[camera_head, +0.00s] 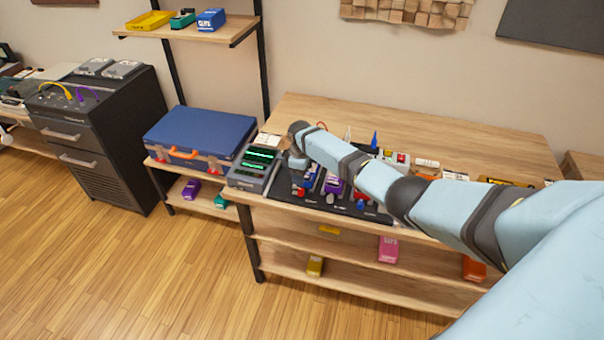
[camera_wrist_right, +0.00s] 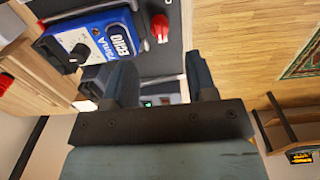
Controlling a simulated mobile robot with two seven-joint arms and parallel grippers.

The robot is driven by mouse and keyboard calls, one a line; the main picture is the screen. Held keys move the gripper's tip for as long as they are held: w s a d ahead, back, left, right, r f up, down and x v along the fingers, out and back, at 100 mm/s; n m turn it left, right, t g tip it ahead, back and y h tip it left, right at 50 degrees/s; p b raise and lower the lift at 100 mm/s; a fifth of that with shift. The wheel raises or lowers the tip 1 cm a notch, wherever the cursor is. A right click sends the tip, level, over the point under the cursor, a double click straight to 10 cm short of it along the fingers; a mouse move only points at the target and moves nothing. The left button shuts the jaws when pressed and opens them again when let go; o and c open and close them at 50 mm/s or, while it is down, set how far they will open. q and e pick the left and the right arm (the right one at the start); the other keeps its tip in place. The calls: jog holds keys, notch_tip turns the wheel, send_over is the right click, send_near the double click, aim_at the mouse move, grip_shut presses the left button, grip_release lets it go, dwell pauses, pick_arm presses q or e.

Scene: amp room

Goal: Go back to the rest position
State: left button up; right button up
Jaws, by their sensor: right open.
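My right arm reaches in from the right in the head view. Its gripper (camera_head: 297,160) is over the left part of a black pedalboard (camera_head: 340,208) on the wooden bench. In the right wrist view the two fingers of the right gripper (camera_wrist_right: 162,82) stand apart with nothing between them. A blue pedal marked ECHO (camera_wrist_right: 88,40) is beside the left finger, on the dark board, and looks apart from it. The forearm hides part of the bench and some pedals. My left gripper is not in either view.
A grey device with green displays (camera_head: 255,167) stands left of the pedalboard. A blue case (camera_head: 200,135) lies further left, beside a black cabinet (camera_head: 105,135). Small pedals stand on the lower shelves, such as a pink one (camera_head: 388,249). Wooden floor at the front left is clear.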

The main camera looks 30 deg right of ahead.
dwell(0.5)
jog(key=shift+s+a+f, duration=0.1)
jog(key=shift+a+f, duration=0.05)
jog(key=shift+a, duration=0.05)
jog(key=s+a+f+m+t+y, duration=0.1)
jog(key=s+a+f+t, duration=0.2)
jog(key=s+a+f, duration=0.45)
jog(key=s+a+f+t+y, duration=0.15)
jog(key=s+a+f, duration=0.35)
jog(key=s+a, duration=0.5)
jog(key=s+a+r+m+t, duration=0.2)
jog(key=s+r, duration=0.3)
jog(key=s, duration=0.5)
jog(key=s+a+r+m+t, duration=0.2)
jog(key=s+r+t, duration=0.2)
jog(key=s, duration=0.7)
notch_tip(320, 180, up, 2)
jog(key=shift+a+r, duration=0.2)
jog(key=shift+r, duration=0.05)
